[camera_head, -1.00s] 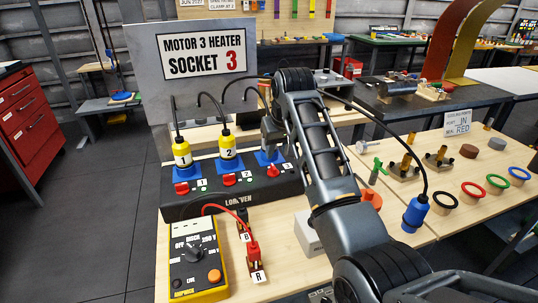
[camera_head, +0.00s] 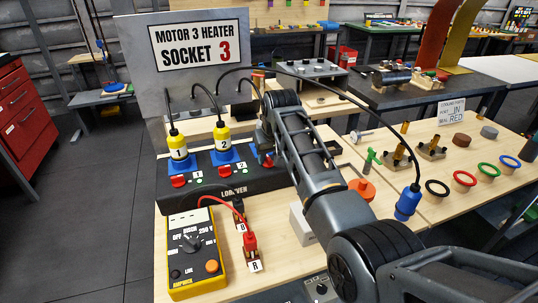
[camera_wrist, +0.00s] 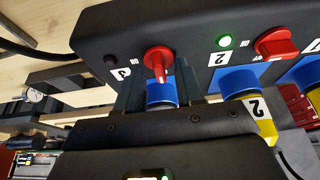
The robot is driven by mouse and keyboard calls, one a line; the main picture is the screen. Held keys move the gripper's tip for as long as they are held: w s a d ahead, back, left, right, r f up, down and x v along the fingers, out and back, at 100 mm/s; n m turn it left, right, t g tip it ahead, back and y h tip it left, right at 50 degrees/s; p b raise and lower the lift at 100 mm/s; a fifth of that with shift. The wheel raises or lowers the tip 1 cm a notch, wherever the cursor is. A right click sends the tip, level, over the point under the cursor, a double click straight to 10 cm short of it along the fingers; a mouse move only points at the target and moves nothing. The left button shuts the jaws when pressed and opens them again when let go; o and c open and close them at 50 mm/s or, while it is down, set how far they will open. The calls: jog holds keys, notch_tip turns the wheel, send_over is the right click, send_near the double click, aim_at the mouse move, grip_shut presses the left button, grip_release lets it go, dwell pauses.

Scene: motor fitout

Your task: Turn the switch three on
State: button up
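The black switch box (camera_head: 232,187) has several red rotary switches and blue sockets. Switch three (camera_wrist: 157,62) is the red knob beside the label 3 in the wrist view. Its handle points toward my gripper, and the small lamp (camera_wrist: 110,60) beside it is dark. It also shows in the head view (camera_head: 268,161). My gripper (camera_wrist: 163,88) is open, with one finger on each side of the blue socket three (camera_wrist: 162,92), close to the knob; whether they touch is unclear. Switch two (camera_wrist: 278,42) is turned sideways with its green lamp (camera_wrist: 225,41) lit.
Yellow plugs 1 (camera_head: 178,150) and 2 (camera_head: 222,140) stand in their sockets. A yellow multimeter (camera_head: 195,255) lies in front of the box. The socket 3 sign (camera_head: 198,45) stands behind.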

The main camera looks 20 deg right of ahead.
grip_shut()
jog(key=shift+m, duration=0.3)
jog(key=m+h, duration=0.1)
jog(key=m, duration=0.1)
jog(key=shift+a+m, duration=0.15)
jog(key=shift+m, duration=0.25)
jog(key=m+h+b, duration=0.1)
jog(key=m, duration=0.2)
jog(key=shift+f+m+g+h+b, duration=0.1)
jog(key=shift+m+g+h+b, duration=0.2)
jog(key=shift+g+b, duration=0.1)
jog(key=m+b, duration=0.2)
jog(key=m+g+h+b, duration=0.1)
jog(key=m+b, duration=0.1)
jog(key=m, duration=0.1)
jog(key=shift+w+a+f+b, duration=0.1)
jog(key=shift+w+a+b, duration=0.1)
jog(key=shift+b, duration=0.2)
jog(key=m+g+b, duration=0.1)
jog(key=m+b, duration=0.2)
jog(key=b, duration=0.1)
jog(key=shift+m+g+h, duration=0.3)
jog(key=shift+h, duration=0.1)
jog(key=m+g+b, duration=0.1)
jog(key=m+b, duration=0.1)
jog(key=b, duration=0.1)
jog(key=shift+w, duration=0.1)
jog(key=shift+r, duration=0.25)
